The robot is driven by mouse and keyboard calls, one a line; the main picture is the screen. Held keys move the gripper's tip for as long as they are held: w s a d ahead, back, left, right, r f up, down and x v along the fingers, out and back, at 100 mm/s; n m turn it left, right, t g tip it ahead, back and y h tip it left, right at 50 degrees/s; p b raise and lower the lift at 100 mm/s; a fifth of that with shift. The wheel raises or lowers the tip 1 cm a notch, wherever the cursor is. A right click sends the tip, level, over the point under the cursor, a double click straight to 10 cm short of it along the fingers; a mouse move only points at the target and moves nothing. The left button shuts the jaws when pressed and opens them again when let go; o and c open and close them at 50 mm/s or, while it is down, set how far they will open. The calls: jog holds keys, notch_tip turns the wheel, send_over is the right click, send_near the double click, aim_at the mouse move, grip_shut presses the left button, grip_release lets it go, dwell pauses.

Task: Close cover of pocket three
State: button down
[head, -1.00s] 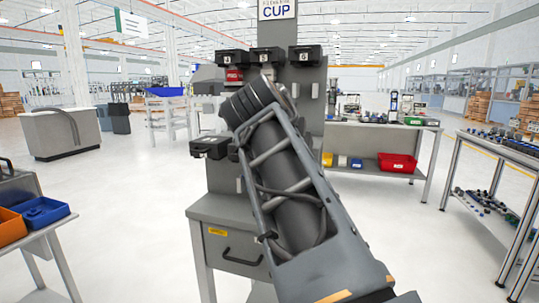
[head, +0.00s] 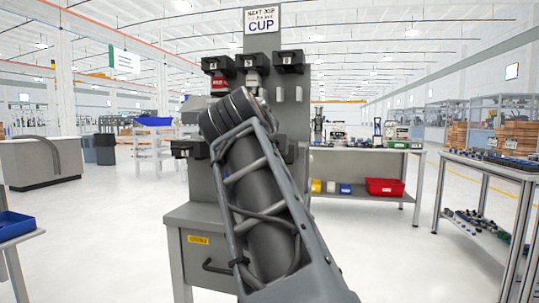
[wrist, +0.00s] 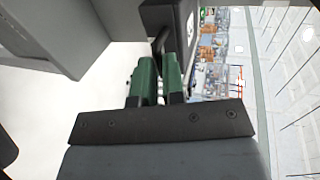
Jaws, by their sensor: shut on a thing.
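The grey station board (head: 290,120) stands ahead with black pocket covers in two rows. Three upper pockets (head: 251,62) show, with a red item in the left one and a pale item in the middle one. In the lower row, the left black pocket (head: 186,149) shows beside my arm, and a dark part (head: 291,150) shows on its right. My arm hides the middle, and I cannot read which pocket is three. In the wrist view, my gripper's green fingers (wrist: 158,68) are close together on a thin dark handle (wrist: 160,40) below a dark block (wrist: 161,14). The head view hides the fingers.
A grey cabinet (head: 190,223) with a drawer stands under the board. A bench (head: 340,148) with a red bin (head: 385,187) is behind on the right. Another bench (head: 490,165) is at far right. A blue bin (head: 12,225) is at the left edge. The floor between is clear.

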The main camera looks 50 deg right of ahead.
jog(key=shift+w+f, duration=0.2)
jog(key=shift+f, duration=0.6)
jog(key=c, duration=1.5)
grip_release()
jog(key=shift+s+a, duration=0.1)
jog(key=shift+o, duration=1.4)
jog(key=shift+r, duration=0.1)
jog(key=v, duration=1.4)
jog(key=shift+r+p, duration=0.3)
jog(key=shift+p, duration=0.05)
